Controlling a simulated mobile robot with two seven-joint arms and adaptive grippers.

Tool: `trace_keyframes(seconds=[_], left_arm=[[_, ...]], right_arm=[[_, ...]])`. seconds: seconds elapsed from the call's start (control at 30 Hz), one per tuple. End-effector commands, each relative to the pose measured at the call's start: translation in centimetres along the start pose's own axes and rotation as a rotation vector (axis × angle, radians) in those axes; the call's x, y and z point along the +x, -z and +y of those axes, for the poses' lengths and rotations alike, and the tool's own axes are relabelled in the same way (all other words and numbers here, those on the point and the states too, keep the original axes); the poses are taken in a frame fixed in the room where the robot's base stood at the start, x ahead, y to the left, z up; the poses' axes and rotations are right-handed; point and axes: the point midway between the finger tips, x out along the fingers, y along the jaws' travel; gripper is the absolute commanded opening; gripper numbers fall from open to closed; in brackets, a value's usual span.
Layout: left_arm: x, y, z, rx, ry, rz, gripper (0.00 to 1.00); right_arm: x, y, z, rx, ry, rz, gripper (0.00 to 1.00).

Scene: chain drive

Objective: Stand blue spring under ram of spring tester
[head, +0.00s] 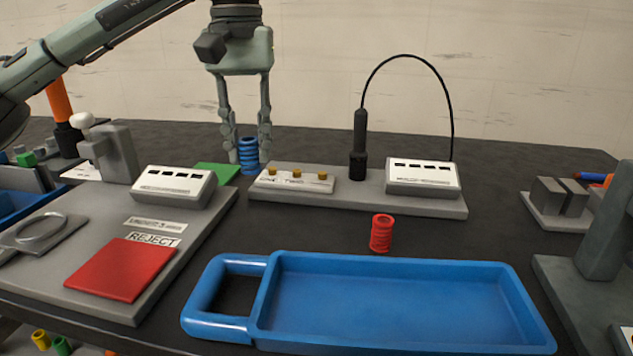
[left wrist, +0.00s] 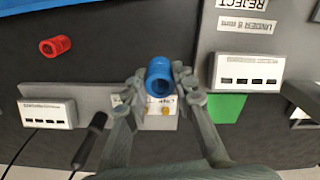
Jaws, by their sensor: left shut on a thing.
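The blue spring (head: 249,156) is upright between the fingertips of my left gripper (head: 248,160), beyond the long grey base at the back of the table. My left gripper is shut on it. My right gripper is not in view.
A red spring (head: 381,233) stands behind the blue tray (head: 400,256). The long grey base (head: 440,206) carries a probe (head: 359,135) with a looping cable. A grey fixture with a red REJECT pad (head: 120,269) is at left. Bare table lies right of the red spring.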

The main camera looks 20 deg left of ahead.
Motion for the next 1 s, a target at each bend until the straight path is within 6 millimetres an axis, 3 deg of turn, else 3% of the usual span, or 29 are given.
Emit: trace_keyframes(seconds=[0.07,0.3,0.47,0.67,0.9,1.0], left_arm=[[1.6,0.6,1.6,0.005,0.001,-0.006,0.0],[4.7,3.1,6.5,0.003,0.0,-0.006,0.0],[6.0,4.3,8.7,0.002,0.0,-0.003,0.0],[6.8,4.7,9.3,0.0,0.0,-0.002,0.0],[10.0,4.7,9.2,0.0,0.001,-0.001,0.0],[10.4,4.7,9.3,-0.001,0.0,0.0,0.0]], right_arm=[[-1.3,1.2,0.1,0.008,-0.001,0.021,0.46],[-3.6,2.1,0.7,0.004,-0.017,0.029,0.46],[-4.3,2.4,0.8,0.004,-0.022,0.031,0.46],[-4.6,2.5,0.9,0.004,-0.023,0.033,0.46],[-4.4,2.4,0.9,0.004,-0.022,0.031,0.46],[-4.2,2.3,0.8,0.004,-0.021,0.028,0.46]])
